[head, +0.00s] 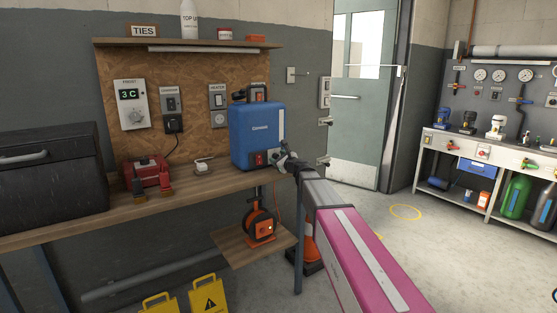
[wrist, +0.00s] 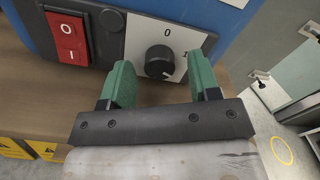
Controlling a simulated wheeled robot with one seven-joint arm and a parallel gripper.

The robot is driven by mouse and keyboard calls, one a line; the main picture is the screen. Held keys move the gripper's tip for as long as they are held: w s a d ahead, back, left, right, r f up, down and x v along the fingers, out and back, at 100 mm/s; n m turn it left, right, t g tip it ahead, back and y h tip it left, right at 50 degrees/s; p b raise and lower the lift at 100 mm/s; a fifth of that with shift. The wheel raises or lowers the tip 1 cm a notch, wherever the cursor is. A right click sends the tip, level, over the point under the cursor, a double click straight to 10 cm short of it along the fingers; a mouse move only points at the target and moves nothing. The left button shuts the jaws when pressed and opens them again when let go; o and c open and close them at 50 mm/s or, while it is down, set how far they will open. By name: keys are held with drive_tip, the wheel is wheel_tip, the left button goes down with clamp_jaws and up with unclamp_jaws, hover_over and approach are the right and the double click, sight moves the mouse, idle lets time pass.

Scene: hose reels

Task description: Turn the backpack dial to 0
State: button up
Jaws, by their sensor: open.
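The backpack (head: 256,135) is a blue box standing on the right end of the wooden bench. Its lower panel fills the top of the wrist view. The black round dial (wrist: 159,61) sits on a white plate, with 0 printed above it and another mark, partly cut off by the finger, to its right. I cannot clearly read where the dial points. My gripper (wrist: 163,68) is open, with one green finger on each side of the dial and visible gaps between them. In the head view my gripper (head: 285,157) is at the backpack's lower right and hides the dial.
A red rocker switch (wrist: 67,38) is left of the dial on the same panel. On the bench (head: 200,187) stand a black toolbox (head: 45,175) and a red device (head: 146,174). An orange reel (head: 260,222) sits on a lower shelf. Floor to the right is mostly clear.

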drive_tip(key=shift+c, duration=0.3)
drive_tip(key=c, duration=0.9)
drive_tip(key=shift+o, duration=0.2)
drive_tip(key=n, duration=0.5)
drive_tip(key=shift+n, duration=0.3)
drive_tip(key=n, duration=1)
drive_tip(key=shift+n, duration=0.4)
drive_tip(key=n, duration=0.5)
drive_tip(key=shift+n, duration=0.4)
